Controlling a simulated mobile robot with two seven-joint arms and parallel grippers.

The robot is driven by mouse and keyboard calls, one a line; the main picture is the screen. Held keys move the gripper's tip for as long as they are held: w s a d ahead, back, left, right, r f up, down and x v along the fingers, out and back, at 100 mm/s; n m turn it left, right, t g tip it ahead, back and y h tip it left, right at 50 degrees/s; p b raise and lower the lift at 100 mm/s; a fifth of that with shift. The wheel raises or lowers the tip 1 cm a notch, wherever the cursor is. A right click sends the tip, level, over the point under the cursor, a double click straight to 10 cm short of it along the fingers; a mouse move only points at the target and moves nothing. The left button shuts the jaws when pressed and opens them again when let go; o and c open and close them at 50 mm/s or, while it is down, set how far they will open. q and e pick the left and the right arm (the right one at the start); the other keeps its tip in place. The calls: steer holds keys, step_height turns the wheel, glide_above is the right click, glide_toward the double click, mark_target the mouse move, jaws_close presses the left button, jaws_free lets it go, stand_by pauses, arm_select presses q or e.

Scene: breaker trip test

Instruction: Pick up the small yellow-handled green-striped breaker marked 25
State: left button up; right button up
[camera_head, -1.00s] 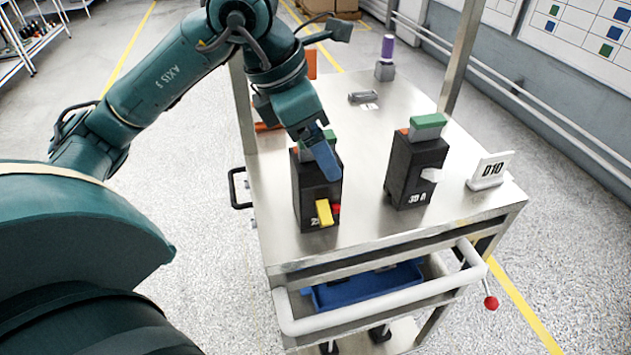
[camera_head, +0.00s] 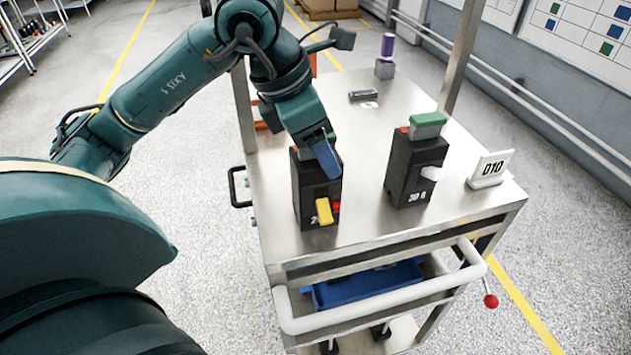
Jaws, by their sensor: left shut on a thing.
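The small breaker (camera_head: 312,190) is a black block with a yellow handle (camera_head: 324,211) low on its front and a red button beside the handle. It stands upright on the steel cart top; its marking is partly hidden, with a 2 showing. A bit of green shows at its top behind my gripper. My left gripper (camera_head: 322,152) is at the top of this breaker, pointing down, and is shut on it. One blue-grey finger lies against its upper front and hides part of it. My right gripper is not in view.
A second black breaker (camera_head: 410,172) with a white handle and green top stands to the right, marked 30 A. A grey block with a purple-topped piece (camera_head: 386,60) is at the back. A blue tray (camera_head: 368,285) sits below.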

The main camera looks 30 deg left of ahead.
arm_select(q)
jaws_close()
steer(key=shift+r, duration=0.1)
